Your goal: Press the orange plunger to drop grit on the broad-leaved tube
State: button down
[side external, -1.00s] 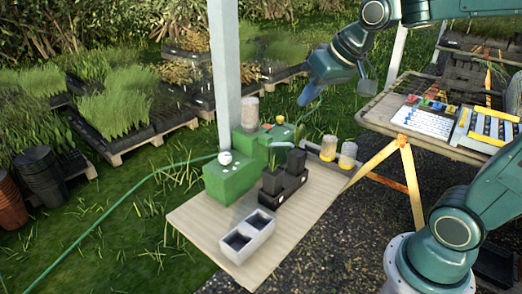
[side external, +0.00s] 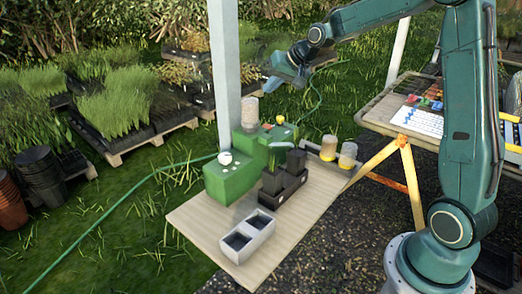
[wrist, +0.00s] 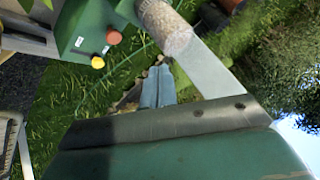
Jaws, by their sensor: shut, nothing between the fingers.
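The orange plunger (side external: 280,119) sits on top of the green dispenser (side external: 252,143); in the wrist view it is a round orange-red knob (wrist: 113,37). Black tubes (side external: 273,179) stand in a dark rack (side external: 282,196) in front of the dispenser. Some green shows above them, but I cannot tell which tube is broad-leaved. My gripper (side external: 269,87) is shut and empty, in the air above and behind the dispenser, apart from the plunger. Its blue fingers (wrist: 157,88) are together in the wrist view.
A clear grit cylinder (side external: 250,110) stands on the dispenser beside a white post (side external: 221,75). A yellow knob (wrist: 97,62) is near the plunger. A grey two-cell tray (side external: 247,238) is at the table's front; two jars (side external: 347,154) stand at right. The table's left front is bare.

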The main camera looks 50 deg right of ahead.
jog(key=m, duration=0.2)
send_over(266, 126)
jog(key=s, duration=0.1)
jog(key=shift+t, duration=0.4)
jog(key=f, duration=0.4)
jog(key=shift+s+d+f, duration=0.2)
jog(key=shift+d+f, duration=0.05)
jog(key=shift+f, duration=0.15)
jog(key=shift+f, duration=4.25)
jog(key=shift+f, duration=0.2)
jog(key=shift+f, duration=0.25)
jog(key=shift+f, duration=0.85)
jog(key=shift+r, duration=1.3)
